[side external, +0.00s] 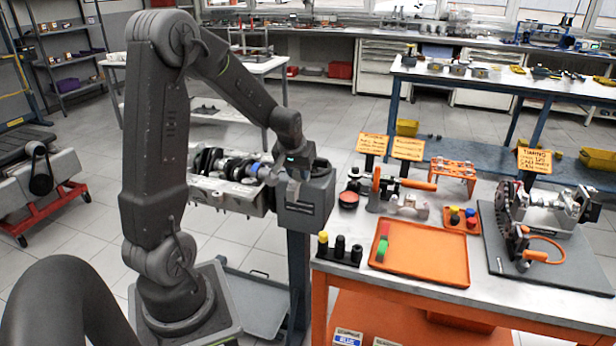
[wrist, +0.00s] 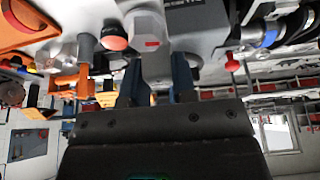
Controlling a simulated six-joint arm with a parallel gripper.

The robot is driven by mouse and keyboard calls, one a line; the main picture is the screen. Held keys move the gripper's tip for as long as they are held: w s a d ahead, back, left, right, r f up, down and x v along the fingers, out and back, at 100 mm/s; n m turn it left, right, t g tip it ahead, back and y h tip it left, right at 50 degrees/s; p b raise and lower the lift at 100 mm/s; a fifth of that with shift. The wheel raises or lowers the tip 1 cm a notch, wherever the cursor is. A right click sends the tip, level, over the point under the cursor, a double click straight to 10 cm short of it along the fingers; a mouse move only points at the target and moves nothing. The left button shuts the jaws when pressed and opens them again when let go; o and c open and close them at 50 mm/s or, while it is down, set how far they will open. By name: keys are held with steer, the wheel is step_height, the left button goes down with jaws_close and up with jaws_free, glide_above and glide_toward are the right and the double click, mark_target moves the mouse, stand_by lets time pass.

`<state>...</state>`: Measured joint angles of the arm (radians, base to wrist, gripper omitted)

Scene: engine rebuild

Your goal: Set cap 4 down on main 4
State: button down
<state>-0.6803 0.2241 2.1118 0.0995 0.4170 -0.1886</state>
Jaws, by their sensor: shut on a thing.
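My gripper (wrist: 158,62) is at the right end of the engine block (side external: 232,196) in the side view, close to the crankshaft. In the wrist view its two dark fingers are shut on a light grey piece, taken as cap 4 (wrist: 157,68), which is partly hidden by the fingers and the gripper body. The side view does not show the cap clearly. The crankshaft (side external: 210,160) lies along the top of the block, with dark webs and blue parts; it also shows at the upper right of the wrist view (wrist: 272,36). I cannot tell which journal is main 4.
Right of the block stands a workbench with an orange tray (side external: 425,262), black posts (side external: 340,248), a red-topped puck (side external: 348,199), an orange-handled tool (side external: 395,185) and sign plates (side external: 408,149). A dark mat (side external: 550,262) holds another assembly. Open floor lies behind the block.

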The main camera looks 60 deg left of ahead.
steer(key=shift+a+r, duration=0.1)
steer(key=shift+a, duration=0.05)
steer(key=shift+w+a+r+n, duration=0.15)
steer(key=shift+w+a+n, duration=0.15)
steer(key=shift+a+n, duration=0.35)
steer(key=w+a+r+n+g+y, duration=0.1)
steer(key=w+a+r+n+g, duration=0.15)
steer(key=a+n, duration=0.4)
steer(key=n+g+h, duration=0.4)
steer(key=n+h, duration=0.3)
steer(key=n, duration=2.1)
glide_above(255, 167)
steer(key=a, duration=0.1)
steer(key=shift+w+f, duration=0.25)
steer(key=shift+f, duration=1.25)
steer(key=shift+w+f, duration=0.2)
steer(key=shift+f, duration=1.25)
steer(key=shift+f, duration=1.9)
steer(key=c, duration=1.2)
jaws_free()
